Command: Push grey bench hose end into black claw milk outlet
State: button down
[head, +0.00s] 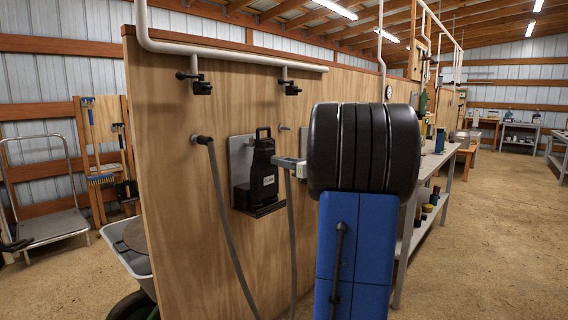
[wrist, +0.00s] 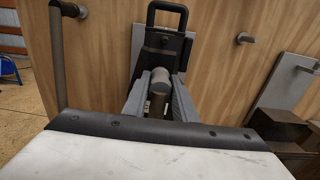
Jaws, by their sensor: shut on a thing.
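The black claw (head: 262,172) hangs on a grey plate on the wooden wall, its loop handle up; the wrist view shows the claw (wrist: 163,44) straight ahead. My gripper (head: 287,165) is in front of the claw and to its right in the head view. In the wrist view my gripper (wrist: 160,88) is shut on the grey hose end (wrist: 159,77), a short cylinder between the two grey fingers. The hose (head: 291,235) hangs down below my gripper. The hose end overlaps the claw's lower middle; whether they touch, I cannot tell. The milk outlet is hidden.
Another grey hose (head: 222,215) hangs from a wall peg on the left. An empty peg (wrist: 243,38) stands right of the claw. Further right is another grey plate (wrist: 283,88) with dark blocks below it. A shelved bench (head: 440,165) stands behind my arm.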

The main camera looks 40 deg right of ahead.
jog(key=shift+w, duration=0.5)
jog(key=c, duration=1.4)
grip_release()
jog(key=shift+o, duration=0.2)
jog(key=s+d, duration=0.1)
jog(key=s, duration=1.6)
jog(key=shift+s+d, duration=0.15)
